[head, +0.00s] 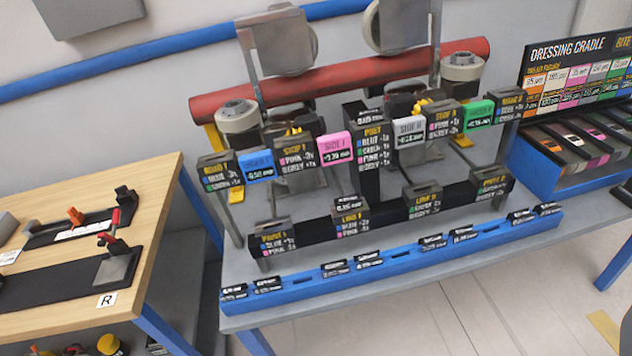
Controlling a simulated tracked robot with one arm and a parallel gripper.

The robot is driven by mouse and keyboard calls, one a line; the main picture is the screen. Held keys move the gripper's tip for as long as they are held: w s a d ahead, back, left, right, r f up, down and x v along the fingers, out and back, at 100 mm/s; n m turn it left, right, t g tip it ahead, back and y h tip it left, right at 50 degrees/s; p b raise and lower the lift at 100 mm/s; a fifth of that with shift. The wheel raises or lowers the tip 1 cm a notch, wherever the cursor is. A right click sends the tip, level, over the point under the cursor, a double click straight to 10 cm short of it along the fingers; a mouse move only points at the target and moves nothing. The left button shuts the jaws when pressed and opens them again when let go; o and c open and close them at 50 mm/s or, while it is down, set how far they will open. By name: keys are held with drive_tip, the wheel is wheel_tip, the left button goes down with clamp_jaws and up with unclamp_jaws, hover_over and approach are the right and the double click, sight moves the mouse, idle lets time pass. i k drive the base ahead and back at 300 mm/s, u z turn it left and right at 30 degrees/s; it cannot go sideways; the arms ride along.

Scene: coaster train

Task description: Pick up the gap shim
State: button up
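I cannot make out a thing that is clearly the gap shim; nothing readable here bears that name. Small dark blocks with orange, pink and green marks lie in slots of a blue-sided rack (555,181) at the right, under a sign reading "DRESSING CRADLE" (566,52). A long blue rail (400,266) with small black labels runs along the front of the grey bench. My gripper is not in view.
The grey bench (545,250) carries a black stand with coloured label plates, such as a pink one (334,147). A red pipe (340,80) runs behind. A wooden table (150,190) with black fixtures stands left. Tiled floor (480,315) shows at the lower right.

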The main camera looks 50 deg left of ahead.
sight(348, 203)
drive_tip(key=u, duration=0.55)
drive_tip(key=i, duration=1.3)
drive_tip(key=u, duration=0.65)
